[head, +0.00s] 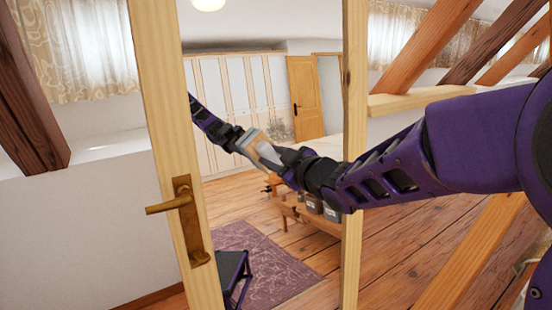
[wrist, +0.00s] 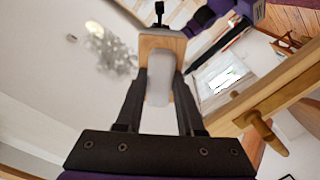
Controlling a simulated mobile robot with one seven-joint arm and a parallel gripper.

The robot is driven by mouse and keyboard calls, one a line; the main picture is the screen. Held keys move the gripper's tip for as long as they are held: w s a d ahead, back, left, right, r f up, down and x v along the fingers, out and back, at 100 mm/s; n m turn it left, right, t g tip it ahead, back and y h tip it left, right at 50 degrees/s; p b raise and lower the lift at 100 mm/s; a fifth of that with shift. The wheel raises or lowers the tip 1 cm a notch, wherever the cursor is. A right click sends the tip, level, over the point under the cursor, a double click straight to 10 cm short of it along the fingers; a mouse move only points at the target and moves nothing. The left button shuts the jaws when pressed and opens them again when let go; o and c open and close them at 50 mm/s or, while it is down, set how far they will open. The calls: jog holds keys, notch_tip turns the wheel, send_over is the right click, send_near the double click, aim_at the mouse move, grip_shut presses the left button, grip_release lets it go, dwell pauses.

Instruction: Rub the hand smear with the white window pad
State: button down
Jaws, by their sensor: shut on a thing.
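The white window pad (head: 264,152) is in my gripper (head: 278,158), near the glass of a wood-framed mirror door. In the wrist view, my gripper (wrist: 160,90) is shut on the pad's pale grip, and the pad's wooden board (wrist: 163,42) shows beyond the fingertips. The pad's reflection shows close against it in the head view; I cannot tell whether it touches the glass. The hand smear (head: 280,126) is a grey, blotchy patch on the glass, just above and right of the pad. In the wrist view the smear (wrist: 112,52) lies left of the pad.
The mirror door's wooden frame (head: 354,110) stands on both sides of the glass. A brass handle (head: 184,207) juts out at its left, also seen in the wrist view (wrist: 262,130). Sloping timber braces (head: 470,255) stand at the right. The glass reflects the room and my arm.

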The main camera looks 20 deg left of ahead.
aim_at(264, 139)
jog(key=shift+a+r, duration=0.1)
jog(key=shift+r, duration=0.5)
jog(key=shift+w+d+p, duration=0.5)
jog(key=shift+w+d, duration=0.05)
jog(key=shift+w, duration=0.05)
jog(key=shift+w+d+r+p, duration=1.25)
jog(key=shift+w+d+p, duration=2.55)
jog(key=shift+w, duration=1.05)
jog(key=shift+s+a+f+b, duration=0.1)
jog(key=shift+s+a+b, duration=1.25)
jog(key=shift+s, duration=0.35)
jog(key=shift+s+a+f+b, duration=0.1)
jog(key=shift+s+a+b, duration=1.2)
jog(key=shift+s, duration=0.4)
jog(key=shift+s+a+f+b, duration=0.1)
jog(key=shift+s+a+b, duration=1.05)
jog(key=shift+s+a, duration=0.45)
jog(key=shift+s+a+r, duration=0.1)
jog(key=shift+s+r, duration=0.05)
jog(key=shift+s, duration=0.2)
